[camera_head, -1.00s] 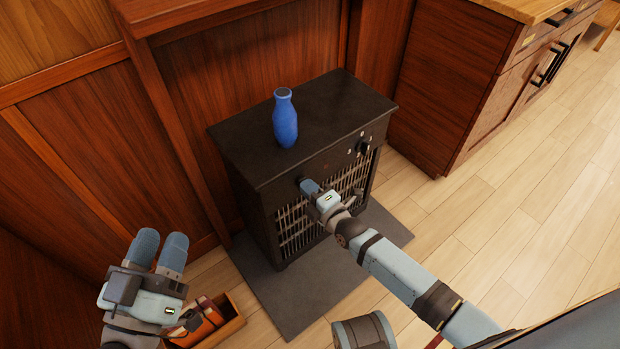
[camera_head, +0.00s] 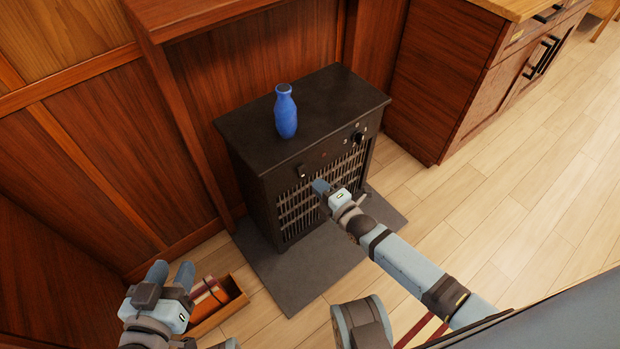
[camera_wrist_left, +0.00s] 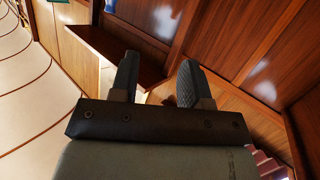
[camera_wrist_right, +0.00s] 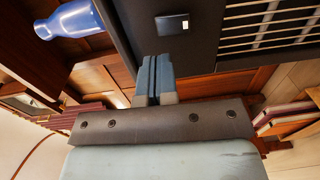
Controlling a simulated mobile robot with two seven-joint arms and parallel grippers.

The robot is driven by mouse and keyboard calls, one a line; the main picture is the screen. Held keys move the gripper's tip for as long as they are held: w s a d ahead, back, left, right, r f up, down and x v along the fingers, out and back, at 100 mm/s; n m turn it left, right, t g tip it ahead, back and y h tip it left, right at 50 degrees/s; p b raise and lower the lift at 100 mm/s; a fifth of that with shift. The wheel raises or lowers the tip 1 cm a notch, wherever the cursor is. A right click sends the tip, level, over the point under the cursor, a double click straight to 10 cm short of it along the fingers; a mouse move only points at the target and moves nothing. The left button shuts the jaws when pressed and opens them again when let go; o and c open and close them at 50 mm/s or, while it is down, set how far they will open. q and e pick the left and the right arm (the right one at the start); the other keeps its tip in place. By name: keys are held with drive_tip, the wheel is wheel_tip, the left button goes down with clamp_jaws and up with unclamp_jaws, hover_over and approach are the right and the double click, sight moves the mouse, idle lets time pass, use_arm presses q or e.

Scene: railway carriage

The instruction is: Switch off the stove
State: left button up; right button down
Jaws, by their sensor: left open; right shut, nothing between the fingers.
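The stove (camera_head: 248,165) is a black box with a grille front, standing against the wooden wall. Its front panel has a small switch with a light patch (camera_head: 302,171) on the left and a round dark knob (camera_head: 358,137) on the right. The switch also shows in the right wrist view (camera_wrist_right: 172,24). My right gripper (camera_head: 320,187) is shut and empty, in front of the grille, a little below and right of the switch, apart from it. My left gripper (camera_head: 171,272) is open and empty, low at the left, away from the stove.
A blue bottle (camera_head: 286,112) stands upright on the stove top. A dark mat (camera_head: 290,285) lies on the floor before the stove. A wooden crate with books (camera_head: 236,303) is near my left gripper. A wooden cabinet (camera_head: 440,80) stands right of the stove.

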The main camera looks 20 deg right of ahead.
use_arm(q)
drive_tip(key=f, duration=0.1)
drive_tip(key=a+f+g+p, duration=0.1)
drive_tip(key=s+f+g+y, duration=0.1)
drive_tip(key=shift+a+f, duration=0.25)
drive_tip(key=shift+a, duration=0.05)
use_arm(e)
drive_tip(key=v, duration=0.7)
drive_tip(key=shift+s+d, duration=0.25)
drive_tip(key=shift+d, duration=0.05)
